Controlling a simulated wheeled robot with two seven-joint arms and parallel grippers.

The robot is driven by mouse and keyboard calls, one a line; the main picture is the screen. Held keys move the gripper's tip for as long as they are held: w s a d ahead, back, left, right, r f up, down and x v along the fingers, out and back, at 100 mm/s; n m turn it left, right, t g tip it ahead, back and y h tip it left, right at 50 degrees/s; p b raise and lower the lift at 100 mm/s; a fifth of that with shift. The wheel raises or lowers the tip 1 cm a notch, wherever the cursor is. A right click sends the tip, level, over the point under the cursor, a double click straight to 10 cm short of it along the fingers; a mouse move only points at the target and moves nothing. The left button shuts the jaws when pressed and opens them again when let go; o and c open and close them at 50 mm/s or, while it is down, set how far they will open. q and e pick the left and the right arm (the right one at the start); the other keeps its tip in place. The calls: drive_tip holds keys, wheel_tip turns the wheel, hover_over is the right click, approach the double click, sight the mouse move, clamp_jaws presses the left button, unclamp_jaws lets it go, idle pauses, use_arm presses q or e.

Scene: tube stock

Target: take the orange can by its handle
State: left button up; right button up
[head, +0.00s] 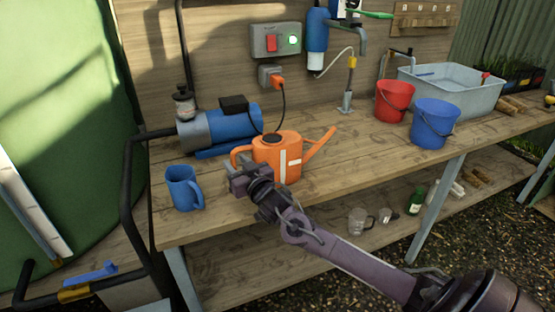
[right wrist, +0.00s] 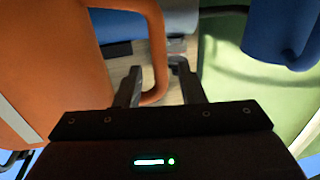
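The orange can (head: 268,158) stands upright on the wooden bench, its spout pointing right and its handle (head: 236,155) on the left. My right gripper (head: 238,174) is at the handle, in front of the can's left side. A gap shows between the handle and the right finger. I cannot tell whether the handle touches the left finger. My left gripper is not in view.
A blue mug (head: 183,188) stands left of the can, near the bench's front edge. A blue pump (head: 222,130) lies close behind the can. A red bucket (head: 394,100) and a blue bucket (head: 433,124) stand further right. Bare bench (head: 350,155) lies between.

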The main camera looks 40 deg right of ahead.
drive_tip(key=shift+w, duration=1.2)
clamp_jaws()
